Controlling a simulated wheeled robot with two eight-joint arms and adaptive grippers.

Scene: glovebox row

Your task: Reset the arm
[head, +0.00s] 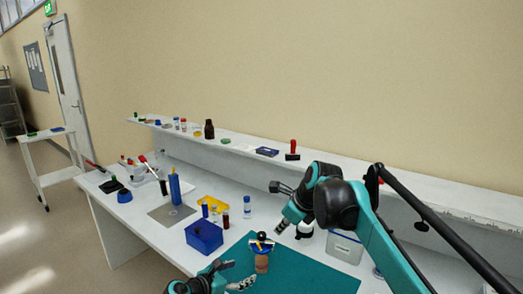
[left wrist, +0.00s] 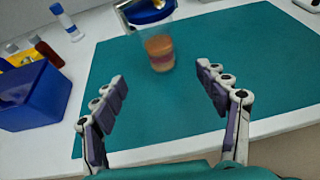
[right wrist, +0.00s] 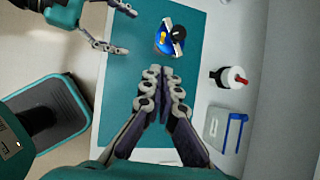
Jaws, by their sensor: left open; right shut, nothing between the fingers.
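My left gripper (head: 240,283) is low at the front edge of the bench in the head view. In the left wrist view its fingers (left wrist: 163,88) are spread wide with nothing between them, over the teal mat (left wrist: 130,120). My right gripper (head: 284,224) hangs over the mat in the head view, its arm coming in from the right. In the right wrist view its fingers (right wrist: 165,80) are pressed together and empty. The left gripper (right wrist: 122,32) also shows there, at the upper left.
A blue bin (head: 204,237), small vials (head: 247,207) and a blue post (head: 174,186) stand left of the mat. A clear lidded box (head: 345,246) sits at its right. A shelf (head: 225,137) runs along the back. The mat's front part is clear.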

